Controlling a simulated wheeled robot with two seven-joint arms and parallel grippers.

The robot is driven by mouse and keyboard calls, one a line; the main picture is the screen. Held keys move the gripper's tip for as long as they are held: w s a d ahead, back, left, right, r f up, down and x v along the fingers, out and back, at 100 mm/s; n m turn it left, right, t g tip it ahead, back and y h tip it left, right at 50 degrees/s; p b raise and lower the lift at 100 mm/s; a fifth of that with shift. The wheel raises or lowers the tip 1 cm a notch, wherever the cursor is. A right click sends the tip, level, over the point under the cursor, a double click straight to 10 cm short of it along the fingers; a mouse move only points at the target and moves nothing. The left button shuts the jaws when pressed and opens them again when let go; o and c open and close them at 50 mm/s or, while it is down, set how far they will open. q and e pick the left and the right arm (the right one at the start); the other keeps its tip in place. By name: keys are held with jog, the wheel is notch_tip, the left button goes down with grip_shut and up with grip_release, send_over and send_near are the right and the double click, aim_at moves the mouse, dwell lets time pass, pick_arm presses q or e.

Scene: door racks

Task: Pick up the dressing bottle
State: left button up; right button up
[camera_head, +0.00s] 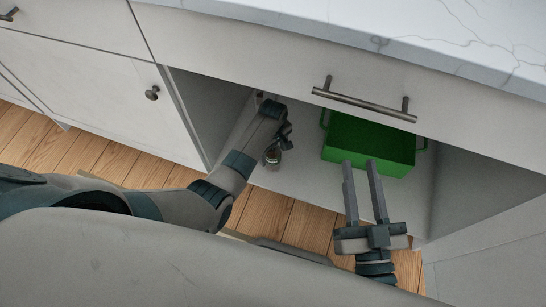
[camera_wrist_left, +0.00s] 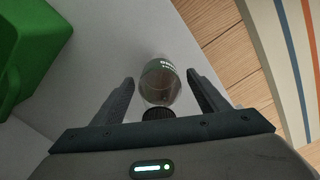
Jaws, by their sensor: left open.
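The dressing bottle (camera_wrist_left: 160,82) is a small clear bottle with a green label and a dark ribbed cap. In the left wrist view it lies between the two open fingers of my left gripper (camera_wrist_left: 160,95), with a gap to each finger. In the head view the bottle (camera_head: 272,157) shows just below my left gripper (camera_head: 284,137) on the cabinet floor, and the arm partly hides it. My right gripper (camera_head: 362,172) has its two fingers apart and empty, in front of the green box.
A green box (camera_head: 368,143) with side handles stands in the open cabinet (camera_head: 300,172), right of the bottle. A drawer handle (camera_head: 362,104) and a marble counter (camera_head: 450,40) are above. A closed door (camera_head: 105,100) is at left, wooden floor (camera_head: 170,177) in front.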

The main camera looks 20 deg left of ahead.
pick_arm(q)
jog(key=shift+f, duration=0.1)
dwell(0.4)
jog(key=c, duration=1.4)
